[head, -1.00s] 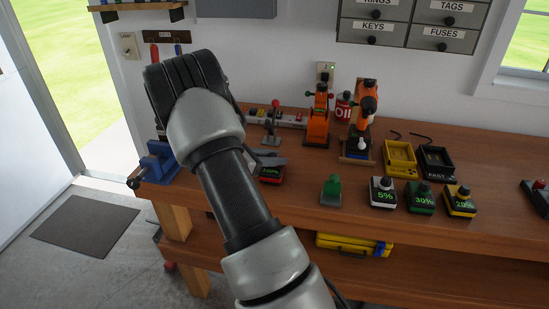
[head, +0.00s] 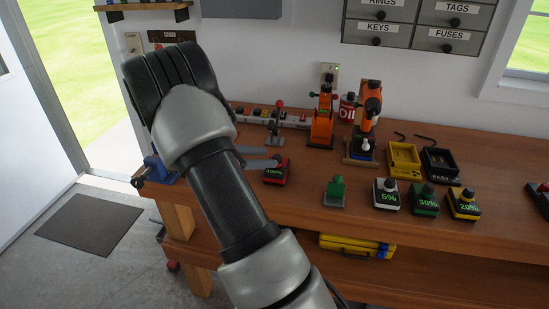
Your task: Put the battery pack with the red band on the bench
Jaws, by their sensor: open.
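The battery pack with the red band (head: 276,172) stands upright on the wooden bench (head: 300,215), left of the other packs. Its display reads 100%. My gripper (head: 276,157) shows only as two grey fingers poking out from behind my arm. The fingers are spread apart with nothing seen between them. Their tips are close to the back left of the red pack; whether they touch it I cannot tell. The rest of the gripper is hidden behind my arm.
Right of the red pack stand a green piece (head: 335,191) and packs with white (head: 386,194), green (head: 424,200) and yellow (head: 463,204) bands. Behind are a yellow charger (head: 404,160), a black charger (head: 440,165) and orange tools (head: 321,118). A blue vise (head: 160,171) is at left.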

